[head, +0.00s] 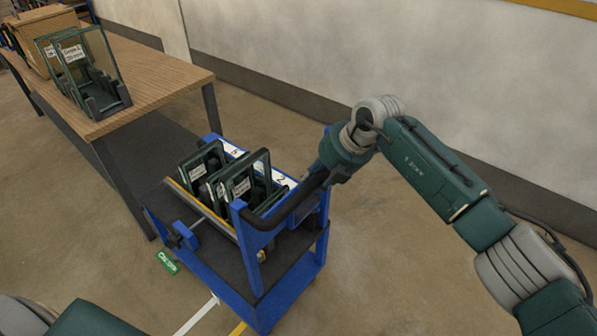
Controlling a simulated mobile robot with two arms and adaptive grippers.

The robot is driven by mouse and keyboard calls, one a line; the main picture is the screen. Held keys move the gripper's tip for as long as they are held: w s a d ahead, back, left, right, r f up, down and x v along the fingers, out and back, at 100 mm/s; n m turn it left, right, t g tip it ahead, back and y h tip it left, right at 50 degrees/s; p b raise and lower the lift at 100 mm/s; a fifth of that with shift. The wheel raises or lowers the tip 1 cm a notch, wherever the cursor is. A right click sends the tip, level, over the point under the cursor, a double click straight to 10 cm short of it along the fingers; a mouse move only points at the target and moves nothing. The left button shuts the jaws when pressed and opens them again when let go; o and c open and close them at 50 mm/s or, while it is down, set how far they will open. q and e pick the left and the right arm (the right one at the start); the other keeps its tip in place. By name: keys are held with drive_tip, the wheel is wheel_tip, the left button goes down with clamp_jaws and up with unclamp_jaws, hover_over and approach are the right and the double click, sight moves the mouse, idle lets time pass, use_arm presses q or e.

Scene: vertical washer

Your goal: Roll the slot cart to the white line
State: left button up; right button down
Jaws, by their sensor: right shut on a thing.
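The blue slot cart (262,309) stands on the floor near the middle of the head view, with a dark lower shelf and several dark-framed glass panels upright in its upper tray. Its black curved handle (283,208) rises on the right side. My right gripper (321,171) is shut on the upper end of this handle; its fingertips are partly hidden. The white line (196,316) lies on the floor just left of the cart's near lower corner, running toward the bottom edge. My left gripper is out of view; only part of my left arm shows at bottom left.
A wooden table (165,81) stands at upper left, its near leg close behind the cart, with a glass-panel rack (88,75) and a cardboard box on it. A green floor label (167,262) lies left of the cart. A grey wall runs behind. Floor at right is clear.

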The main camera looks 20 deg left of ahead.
drive_tip(key=a, duration=0.1)
drive_tip(key=w+a+b, duration=0.1)
drive_tip(key=a, duration=0.1)
drive_tip(key=a+b, duration=0.1)
drive_tip(key=a, duration=0.1)
drive_tip(key=shift+w+r, duration=0.3)
drive_tip(key=shift+r, duration=0.1)
idle(0.3)
drive_tip(key=c, duration=1.4)
unclamp_jaws()
drive_tip(key=shift+o, duration=0.2)
drive_tip(key=shift+s+d+f, duration=0.1)
drive_tip(key=shift+s+d, duration=0.05)
drive_tip(key=shift+d, duration=0.05)
drive_tip(key=shift+p+v, duration=3)
drive_tip(key=shift+v, duration=2.05)
